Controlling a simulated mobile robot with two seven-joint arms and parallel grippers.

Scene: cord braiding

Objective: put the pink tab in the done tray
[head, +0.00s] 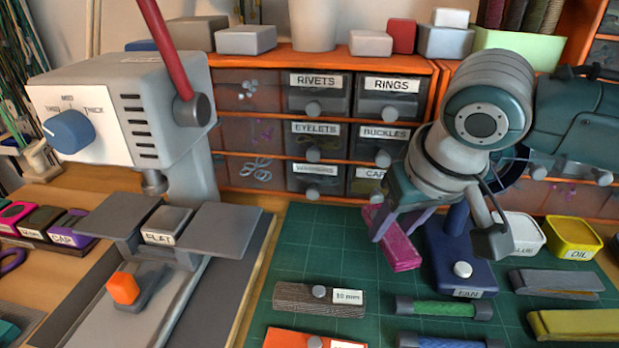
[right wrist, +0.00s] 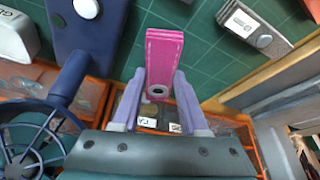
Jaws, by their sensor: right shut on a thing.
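The pink tab (head: 400,252) is held in my right gripper (head: 392,224), between its two pale purple fingers. It hangs above the green cutting mat (head: 330,243), left of the blue fan. In the right wrist view the pink tab (right wrist: 164,55) sticks out past the fingers of my right gripper (right wrist: 160,85), with a dark hole at its near end. I cannot make out a tray marked done in either view. My left gripper is not in view.
A press (head: 120,110) with a FLAT block stands at left. The blue fan (head: 458,262), a 10 mm grey block (head: 305,298), a green-wrapped rod (head: 445,309) and grey bars lie on the mat. Labelled drawers (head: 320,95) stand behind. OIL (head: 573,236) and glue tubs sit at right.

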